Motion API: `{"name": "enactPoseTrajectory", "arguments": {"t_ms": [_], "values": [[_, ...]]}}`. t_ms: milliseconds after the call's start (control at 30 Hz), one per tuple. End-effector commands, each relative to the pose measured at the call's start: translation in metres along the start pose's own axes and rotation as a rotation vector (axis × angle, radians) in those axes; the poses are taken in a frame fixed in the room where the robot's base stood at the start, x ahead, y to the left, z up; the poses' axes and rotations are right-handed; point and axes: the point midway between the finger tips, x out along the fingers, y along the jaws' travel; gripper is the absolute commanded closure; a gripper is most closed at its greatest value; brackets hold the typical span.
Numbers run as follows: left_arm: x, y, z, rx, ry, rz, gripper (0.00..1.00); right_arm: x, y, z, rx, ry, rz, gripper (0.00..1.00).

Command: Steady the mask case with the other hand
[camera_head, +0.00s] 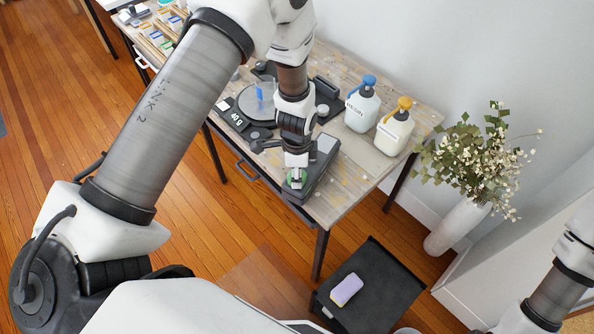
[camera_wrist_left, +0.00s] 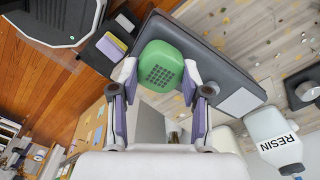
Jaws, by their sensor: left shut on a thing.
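A long dark grey case (camera_head: 322,160), which looks like the mask case, lies at the front edge of the table. It also shows in the wrist view (camera_wrist_left: 215,75), with a light grey panel on it. A green rounded piece with a grid of dots (camera_wrist_left: 162,67) is at one end of the case; whether it rests on the case I cannot tell. My left gripper (camera_wrist_left: 160,78) is shut on this green piece, one finger on each side. In the head view the green piece (camera_head: 297,178) shows only partly below the gripper. My right gripper is out of view.
Two pump bottles, blue-topped (camera_head: 362,105) and yellow-topped (camera_head: 395,128), stand right. A black side table (camera_head: 385,285) with a lilac sponge (camera_head: 346,289) is below. A plant vase (camera_head: 457,228) stands right.

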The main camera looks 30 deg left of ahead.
Motion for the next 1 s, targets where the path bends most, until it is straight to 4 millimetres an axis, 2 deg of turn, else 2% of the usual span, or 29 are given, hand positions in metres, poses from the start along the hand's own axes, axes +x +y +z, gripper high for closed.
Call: {"name": "enactPoseTrajectory", "arguments": {"t_ms": [267, 300, 333, 367, 733, 867, 1000], "values": [[0.003, 0.000, 0.000, 0.000, 0.000, 0.000, 0.84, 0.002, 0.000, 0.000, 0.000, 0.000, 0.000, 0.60], [0.003, 0.000, 0.000, 0.000, 0.000, 0.000, 0.40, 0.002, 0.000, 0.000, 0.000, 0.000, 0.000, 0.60], [0.003, 0.000, 0.000, 0.000, 0.000, 0.000, 0.29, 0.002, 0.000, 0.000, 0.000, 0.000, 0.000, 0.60], [0.003, 0.000, 0.000, 0.000, 0.000, 0.000, 0.24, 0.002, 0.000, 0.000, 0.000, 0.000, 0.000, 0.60], [-0.003, 0.000, 0.000, 0.000, 0.000, 0.000, 0.24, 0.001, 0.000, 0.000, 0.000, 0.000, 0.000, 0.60], [-0.026, -0.001, -0.001, 0.000, 0.002, -0.004, 0.24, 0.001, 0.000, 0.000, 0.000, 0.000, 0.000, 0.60], [-0.063, -0.001, -0.001, 0.000, 0.002, -0.005, 0.24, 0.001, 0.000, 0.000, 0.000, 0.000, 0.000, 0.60]]}}
